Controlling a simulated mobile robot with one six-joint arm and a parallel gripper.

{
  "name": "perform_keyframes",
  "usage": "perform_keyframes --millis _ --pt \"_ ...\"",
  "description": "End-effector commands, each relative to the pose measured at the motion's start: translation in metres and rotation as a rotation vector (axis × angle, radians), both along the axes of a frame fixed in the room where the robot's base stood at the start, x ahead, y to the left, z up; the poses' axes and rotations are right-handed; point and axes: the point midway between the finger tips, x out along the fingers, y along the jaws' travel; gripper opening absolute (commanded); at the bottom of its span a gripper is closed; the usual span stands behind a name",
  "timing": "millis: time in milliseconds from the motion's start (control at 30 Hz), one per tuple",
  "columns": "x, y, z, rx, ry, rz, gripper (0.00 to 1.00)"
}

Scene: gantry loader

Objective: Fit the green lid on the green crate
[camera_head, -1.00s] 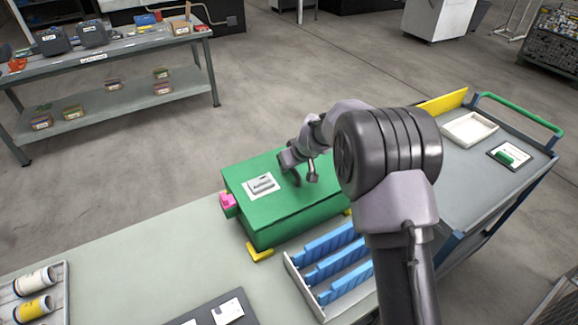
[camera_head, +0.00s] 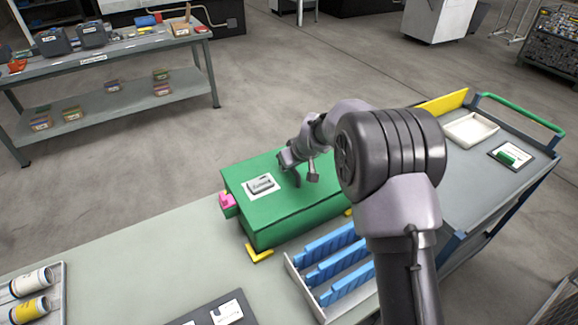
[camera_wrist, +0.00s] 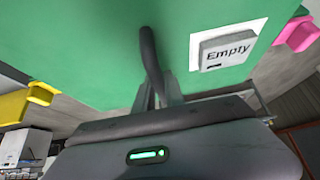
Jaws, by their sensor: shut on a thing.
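The green lid (camera_head: 283,178) lies flat over the top of the green crate (camera_head: 290,227), with no clear gap seen between them in the head view. A white label is on the lid; in the wrist view it reads "Empty" (camera_wrist: 228,46). My gripper (camera_head: 302,180) is over the middle of the lid. In the wrist view its fingers (camera_wrist: 158,92) are shut on the lid's dark curved handle (camera_wrist: 151,55). Whether the lid is fully seated cannot be told, as my arm hides the right part of the crate.
A pink clip (camera_head: 227,200) is on the crate's left side. Yellow corner pieces (camera_head: 259,253) sit at its base. A tray of blue parts (camera_head: 292,262) stands close in front. A grey cart with a white tray (camera_head: 470,129) is at right.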

Motion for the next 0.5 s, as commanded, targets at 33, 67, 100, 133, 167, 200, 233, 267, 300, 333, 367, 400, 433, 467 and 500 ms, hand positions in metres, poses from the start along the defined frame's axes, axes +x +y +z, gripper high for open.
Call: perform_keyframes --millis 33,67,100,133,167,200,233,267,300,333,367,400,433,467,500 --pt "0.0004 0.0 0.0011 0.0 -0.002 -0.001 0.0" --pt "0.0004 0.0 0.0011 0.0 -0.001 -0.001 0.0" --pt "0.0004 0.0 0.0012 0.0 -0.002 -0.001 0.0" --pt "0.0005 0.0001 0.0012 0.0 -0.002 -0.001 0.0" --pt "0.0004 0.0 0.0011 0.0 -0.002 -0.001 0.0" --pt "0.0004 0.0 0.0011 0.0 -0.002 -0.001 0.0" --pt "0.0004 0.0 0.0009 0.0 -0.002 -0.001 0.0" --pt "0.0004 0.0 0.0006 0.0 -0.002 -0.001 0.0" --pt "0.0005 0.0001 -0.0001 0.0 -0.002 -0.001 0.0" --pt "0.0004 0.0 -0.0007 0.0 -0.002 -0.001 0.0" --pt "0.0004 0.0001 -0.0015 0.0 -0.002 -0.001 0.0" --pt "0.0004 0.0001 -0.0028 0.0 -0.002 -0.001 0.0" --pt "0.0004 0.0 -0.0039 0.0 -0.002 -0.001 0.0" --pt "0.0004 0.0001 -0.0049 0.0 -0.002 -0.001 0.0" --pt "0.0004 0.0001 -0.0062 0.001 -0.001 0.0 0.0"
